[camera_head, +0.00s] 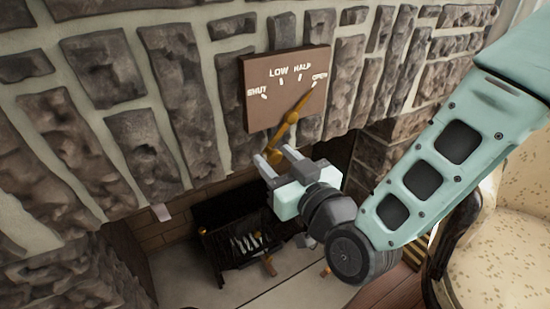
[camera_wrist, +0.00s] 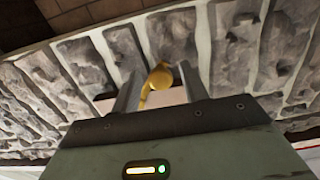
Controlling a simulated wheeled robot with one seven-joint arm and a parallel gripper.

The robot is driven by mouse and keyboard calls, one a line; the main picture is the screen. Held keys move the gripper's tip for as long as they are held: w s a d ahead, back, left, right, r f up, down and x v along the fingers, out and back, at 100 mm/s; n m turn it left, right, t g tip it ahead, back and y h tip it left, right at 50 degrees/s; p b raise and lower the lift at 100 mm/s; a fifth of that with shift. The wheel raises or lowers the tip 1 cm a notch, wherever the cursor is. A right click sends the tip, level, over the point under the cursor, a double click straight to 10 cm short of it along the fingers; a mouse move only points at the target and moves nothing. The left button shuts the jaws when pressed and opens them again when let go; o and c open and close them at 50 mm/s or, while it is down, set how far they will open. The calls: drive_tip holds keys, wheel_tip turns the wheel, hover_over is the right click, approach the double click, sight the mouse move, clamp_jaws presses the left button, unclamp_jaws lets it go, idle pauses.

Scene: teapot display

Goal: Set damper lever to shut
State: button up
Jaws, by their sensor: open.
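The damper plate (camera_head: 258,112) is a brown square panel on the stone wall, marked SHUT, LOW, HALF and OPEN from left to right. The golden damper lever (camera_head: 292,117) is pivoted near the plate's lower edge. Its upper pointer lies at the OPEN mark, and its lower end hangs down to the left. My gripper (camera_head: 273,155) is open just below the plate, with its fingertips at the lever's lower end. In the wrist view, the lever (camera_wrist: 158,80) shows between the two spread fingers. I cannot tell whether either finger touches it.
The stone wall (camera_head: 150,150) surrounds the plate. Below my gripper is the fireplace opening, with a dark grate (camera_head: 228,250) inside. A patterned armchair (camera_head: 500,240) stands at the right, near my arm. The space left of my gripper, in front of the wall, looks clear.

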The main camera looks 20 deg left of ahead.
drive_tip(key=shift+w+a, duration=0.35)
drive_tip(key=shift+a, duration=0.1)
clamp_jaws()
drive_tip(key=shift+w, duration=0.1)
